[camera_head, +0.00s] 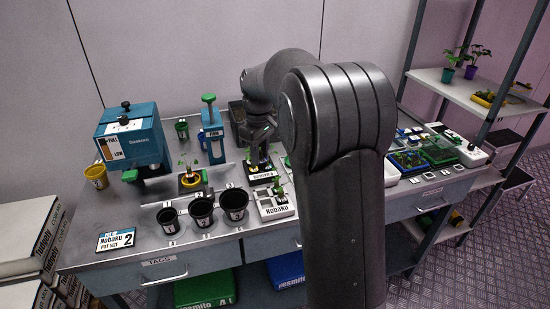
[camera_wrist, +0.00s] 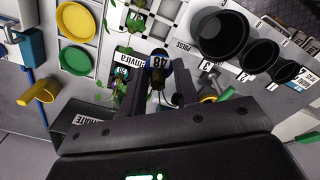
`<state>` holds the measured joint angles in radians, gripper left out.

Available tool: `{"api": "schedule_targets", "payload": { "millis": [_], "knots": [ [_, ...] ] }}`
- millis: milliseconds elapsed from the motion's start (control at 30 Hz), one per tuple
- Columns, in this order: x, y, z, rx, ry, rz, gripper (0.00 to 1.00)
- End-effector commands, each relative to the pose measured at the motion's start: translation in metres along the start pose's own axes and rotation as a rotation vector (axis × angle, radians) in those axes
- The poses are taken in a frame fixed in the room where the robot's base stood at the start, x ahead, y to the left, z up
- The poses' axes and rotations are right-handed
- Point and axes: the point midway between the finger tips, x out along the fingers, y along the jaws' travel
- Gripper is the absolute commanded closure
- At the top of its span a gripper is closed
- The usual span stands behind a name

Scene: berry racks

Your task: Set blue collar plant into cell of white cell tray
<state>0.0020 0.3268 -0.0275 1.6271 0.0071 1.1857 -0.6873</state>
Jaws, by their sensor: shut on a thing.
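My gripper (camera_wrist: 156,92) is shut on the blue collar plant (camera_wrist: 158,66), whose blue collar carries a "48" tag; green leaves hang beside it. In the head view my gripper (camera_head: 260,142) hangs over the black tray, and the held plant cannot be told apart from the plants there.
The black tray (camera_wrist: 128,60) holds small plants close beside the held one. Three black pots (camera_head: 203,212) stand left of the white tray. A yellow ring with a plant (camera_head: 190,180), a blue press (camera_head: 211,130) and a blue dispenser (camera_head: 132,136) stand further left.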

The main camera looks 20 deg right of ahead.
Motion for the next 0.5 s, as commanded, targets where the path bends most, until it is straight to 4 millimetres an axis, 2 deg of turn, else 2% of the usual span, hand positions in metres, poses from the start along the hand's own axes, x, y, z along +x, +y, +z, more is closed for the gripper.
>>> {"api": "schedule_targets", "payload": {
  "millis": [500],
  "knots": [
    [0.038, -0.001, 0.000, 0.000, -0.001, -0.002, 0.93]
  ]
}}
